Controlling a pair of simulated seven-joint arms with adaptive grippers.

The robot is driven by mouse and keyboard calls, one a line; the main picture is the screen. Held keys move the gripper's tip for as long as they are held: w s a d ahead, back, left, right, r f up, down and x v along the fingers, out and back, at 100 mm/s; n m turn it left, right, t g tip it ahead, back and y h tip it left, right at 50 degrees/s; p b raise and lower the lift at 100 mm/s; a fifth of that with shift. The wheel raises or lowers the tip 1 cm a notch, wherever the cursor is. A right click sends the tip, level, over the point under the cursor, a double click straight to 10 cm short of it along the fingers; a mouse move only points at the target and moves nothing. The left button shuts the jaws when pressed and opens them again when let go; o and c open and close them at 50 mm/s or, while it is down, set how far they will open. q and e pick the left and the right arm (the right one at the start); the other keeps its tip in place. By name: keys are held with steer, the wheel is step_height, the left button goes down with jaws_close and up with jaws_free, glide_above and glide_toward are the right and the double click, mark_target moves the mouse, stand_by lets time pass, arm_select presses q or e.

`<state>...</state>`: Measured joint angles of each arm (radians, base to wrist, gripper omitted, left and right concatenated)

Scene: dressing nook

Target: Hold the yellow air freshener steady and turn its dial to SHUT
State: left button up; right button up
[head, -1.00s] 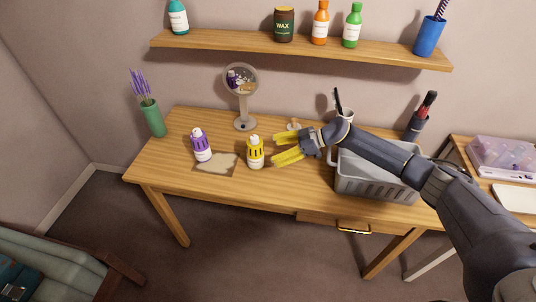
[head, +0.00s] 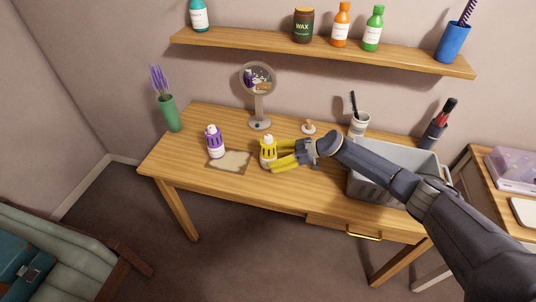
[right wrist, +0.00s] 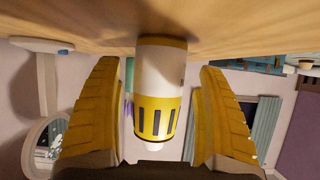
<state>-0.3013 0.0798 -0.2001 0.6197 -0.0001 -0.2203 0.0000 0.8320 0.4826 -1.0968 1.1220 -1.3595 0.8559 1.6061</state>
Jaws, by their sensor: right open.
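The yellow air freshener (head: 268,153) stands upright on the wooden desk, with a slotted yellow upper part and a white lower body. My right gripper (head: 276,156) is open, its yellow fingers at the bottle's right side in the head view. In the right wrist view the freshener (right wrist: 158,85) appears upside down between the two spread fingers, with visible gaps on both sides. A small white top shows at its slotted end. No dial marking can be read. My left gripper is not in view.
A round mirror (head: 260,122) stands behind. A small knobbed item (head: 308,128), a white cup (head: 358,125) and a grey basket (head: 366,190) are to the right. The desk's front left is clear.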

steer(key=shift+x, duration=1.2)
